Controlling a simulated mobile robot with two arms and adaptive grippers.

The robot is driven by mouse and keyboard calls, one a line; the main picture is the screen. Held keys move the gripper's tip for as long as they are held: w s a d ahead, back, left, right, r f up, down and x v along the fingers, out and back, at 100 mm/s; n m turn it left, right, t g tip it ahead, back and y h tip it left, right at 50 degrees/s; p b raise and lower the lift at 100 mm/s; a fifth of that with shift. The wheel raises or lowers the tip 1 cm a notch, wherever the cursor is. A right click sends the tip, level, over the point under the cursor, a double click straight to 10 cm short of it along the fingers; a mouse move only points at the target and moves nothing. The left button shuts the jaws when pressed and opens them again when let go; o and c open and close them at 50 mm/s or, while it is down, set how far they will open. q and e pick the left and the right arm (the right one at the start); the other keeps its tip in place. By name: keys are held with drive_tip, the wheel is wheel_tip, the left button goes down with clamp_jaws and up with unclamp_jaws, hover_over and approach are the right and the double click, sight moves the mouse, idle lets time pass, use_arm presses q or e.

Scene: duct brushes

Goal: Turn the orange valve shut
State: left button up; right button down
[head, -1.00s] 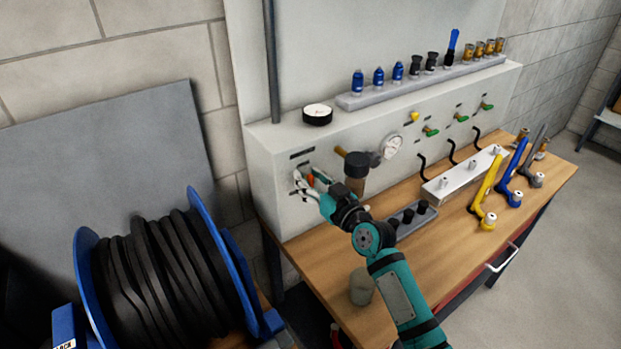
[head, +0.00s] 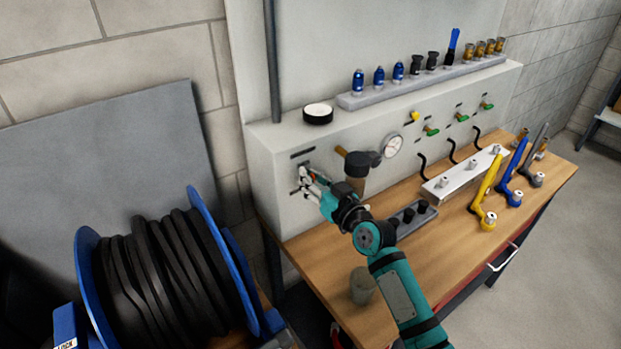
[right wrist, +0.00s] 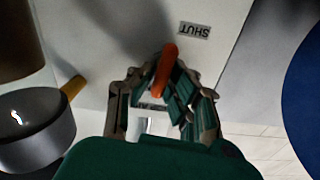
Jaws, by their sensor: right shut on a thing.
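The orange valve's handle (right wrist: 167,68) shows in the right wrist view between the fingers of my right gripper (right wrist: 162,100). Its far end sticks out past the fingertips, near a label that reads SHUT (right wrist: 194,30). A second label lies partly hidden behind the fingers. In the head view my right gripper (head: 311,180) is at the left end of the grey panel's front face, and its fingers hide most of the valve. My right gripper is shut on the handle. My left gripper is in neither view.
A black-capped filter unit (head: 357,167) with a brass stub stands just right of the gripper. A pressure gauge (head: 392,146) and green-handled valves (head: 431,131) are farther right. A grey cup (head: 362,287) stands near the bench's front edge. A blue hose reel (head: 160,265) is at lower left.

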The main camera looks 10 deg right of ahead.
drive_tip(key=m, duration=0.4)
drive_tip(key=shift+w+d, duration=0.1)
drive_tip(key=shift+d, duration=0.15)
drive_tip(key=shift+w+d+f+m+p, duration=0.1)
drive_tip(key=shift+f+m+p, duration=0.2)
drive_tip(key=shift+m, duration=1.75)
drive_tip(key=shift+s+d+f+m+p, duration=0.15)
drive_tip(key=shift+m+p, duration=0.2)
drive_tip(key=shift+m, duration=1.75)
drive_tip(key=shift+w+d+f+m+p, duration=0.15)
drive_tip(key=shift+f+m+p, duration=0.15)
drive_tip(key=shift+m, duration=1.75)
drive_tip(key=shift+a, duration=0.1)
drive_tip(key=c, duration=1.3)
unclamp_jaws()
drive_tip(key=shift+c, duration=0.2)
drive_tip(key=v, duration=1.2)
